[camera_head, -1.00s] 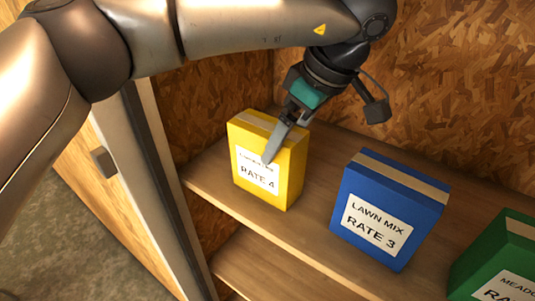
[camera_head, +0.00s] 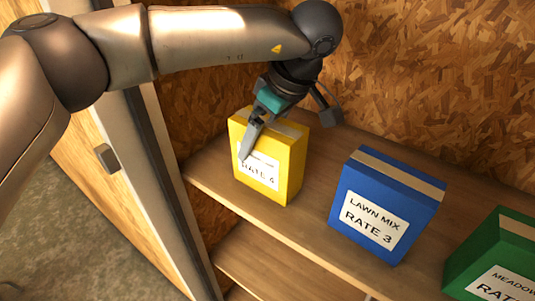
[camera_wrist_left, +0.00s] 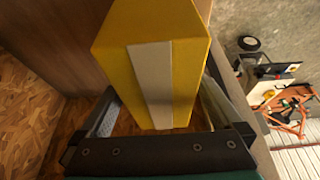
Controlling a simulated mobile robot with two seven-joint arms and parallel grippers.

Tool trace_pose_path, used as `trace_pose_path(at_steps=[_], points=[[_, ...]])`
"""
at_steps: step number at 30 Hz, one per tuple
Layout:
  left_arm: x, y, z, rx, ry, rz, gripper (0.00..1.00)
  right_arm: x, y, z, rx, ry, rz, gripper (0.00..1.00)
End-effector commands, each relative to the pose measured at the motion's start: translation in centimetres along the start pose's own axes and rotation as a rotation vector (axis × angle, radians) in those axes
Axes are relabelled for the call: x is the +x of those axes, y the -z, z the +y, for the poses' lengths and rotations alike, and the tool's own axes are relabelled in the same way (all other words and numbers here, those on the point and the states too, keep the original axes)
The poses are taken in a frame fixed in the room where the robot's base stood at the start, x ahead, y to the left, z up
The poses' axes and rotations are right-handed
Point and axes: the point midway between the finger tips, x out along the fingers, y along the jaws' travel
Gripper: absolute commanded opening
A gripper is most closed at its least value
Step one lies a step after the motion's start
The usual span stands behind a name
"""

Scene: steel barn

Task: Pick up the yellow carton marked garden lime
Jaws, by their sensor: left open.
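The yellow carton (camera_head: 291,173) stands upright at the left end of the shelf, with a white label reading RATE 4. The label's upper line is not readable behind my finger. My left gripper (camera_head: 253,142) comes down over the carton from above, open, with one finger in front of the label face. The other finger is hidden in the head view. In the left wrist view the carton (camera_wrist_left: 183,70), with a pale tape strip, stands between the two spread fingers (camera_wrist_left: 158,112). I cannot tell whether either finger touches it. My right gripper is not in view.
A blue LAWN MIX carton (camera_head: 403,191) stands to the right on the wooden shelf (camera_head: 318,222). A green carton (camera_head: 490,250) is farther right. A chipboard wall (camera_head: 430,70) rises behind, and a cabinet side post (camera_head: 160,185) stands at the left.

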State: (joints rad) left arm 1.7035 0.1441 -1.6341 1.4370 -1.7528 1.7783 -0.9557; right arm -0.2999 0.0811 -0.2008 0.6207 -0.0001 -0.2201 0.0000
Motion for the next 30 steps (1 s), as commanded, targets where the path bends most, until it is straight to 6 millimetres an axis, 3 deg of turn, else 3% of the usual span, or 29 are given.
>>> trace_pose_path(at_steps=[20, 30], points=[[0.4, -0.19, 0.01, 0.0, 0.0, 0.0, 1.0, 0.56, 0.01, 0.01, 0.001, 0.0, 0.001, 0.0], [0.41, -0.19, 0.01, 0.0, 0.0, 0.0, 0.64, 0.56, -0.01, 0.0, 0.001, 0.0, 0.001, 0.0]])
